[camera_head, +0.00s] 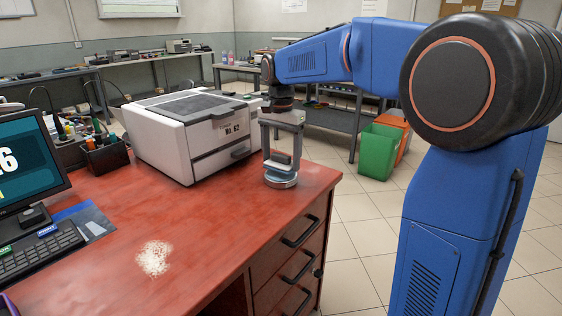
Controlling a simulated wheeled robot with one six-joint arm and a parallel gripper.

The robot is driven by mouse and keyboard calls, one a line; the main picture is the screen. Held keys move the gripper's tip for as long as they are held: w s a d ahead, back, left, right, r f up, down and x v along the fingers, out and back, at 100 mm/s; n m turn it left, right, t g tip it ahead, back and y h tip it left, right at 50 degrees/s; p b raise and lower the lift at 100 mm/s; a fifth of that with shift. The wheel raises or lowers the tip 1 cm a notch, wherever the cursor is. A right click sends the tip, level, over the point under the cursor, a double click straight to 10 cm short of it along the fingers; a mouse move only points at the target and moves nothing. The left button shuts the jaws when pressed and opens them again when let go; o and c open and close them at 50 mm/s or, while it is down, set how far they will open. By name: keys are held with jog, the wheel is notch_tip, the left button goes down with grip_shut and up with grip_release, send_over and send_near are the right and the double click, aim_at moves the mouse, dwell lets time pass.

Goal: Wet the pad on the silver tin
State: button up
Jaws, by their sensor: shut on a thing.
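My gripper (281,164) points straight down over the right part of the red desk. It is shut on a small grey, dark-topped block, apparently the pad (281,158), which shows between its fingers. The round silver tin (281,182), low and with a bluish rim, stands on the desk directly under the gripper. The pad's underside and the tin's inside are hidden, so I cannot tell whether pad and tin touch. A whitish, speckled patch (154,258) lies on the desk top at the front left.
A white printer-like machine marked No. 62 (190,135) stands just left of my gripper. The red desk (225,225) is clear between the tin and the whitish patch. A keyboard (40,255) and monitor (30,165) stand at the left. Green (379,150) and orange bins are on the floor.

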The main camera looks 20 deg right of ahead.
aim_at(281, 154)
jog(key=shift+r, duration=2.6)
